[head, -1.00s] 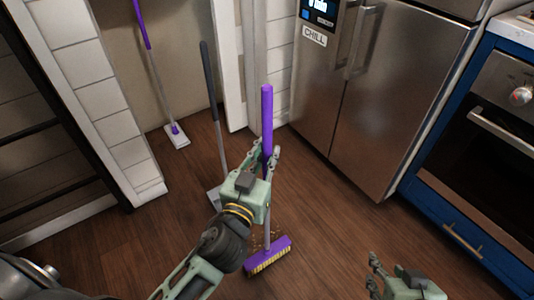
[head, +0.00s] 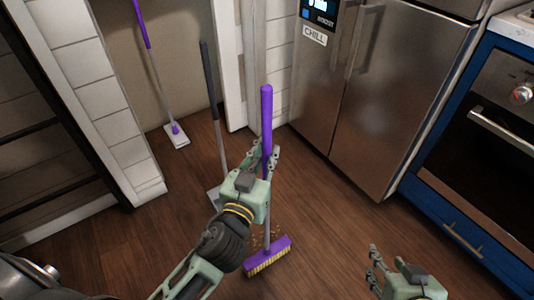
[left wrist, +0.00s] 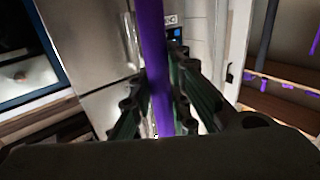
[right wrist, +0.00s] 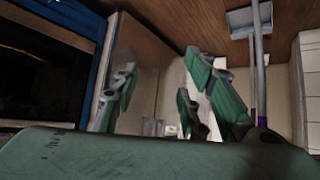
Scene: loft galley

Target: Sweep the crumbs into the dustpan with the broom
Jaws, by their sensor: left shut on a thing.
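The broom (head: 266,105) has a purple grip, a grey shaft and a purple head (head: 268,252) with pale bristles low on the wooden floor. My left gripper (head: 264,155) is shut around the purple grip, which also runs between its fingers in the left wrist view (left wrist: 153,50). Small tan crumbs (head: 257,242) lie on the floor just behind the broom head. The dustpan's long grey handle (head: 210,85) stands behind my left gripper; its pan (head: 213,198) is partly hidden by that gripper. My right gripper (head: 374,266) is open and empty over the floor at lower right.
A purple-handled mop (head: 155,75) leans in the alcove at the back left. A steel fridge (head: 400,90) and a blue oven (head: 490,140) stand at the right. A white tiled wall (head: 100,95) and dark shelving (head: 40,150) are at the left. Floor between broom and fridge is clear.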

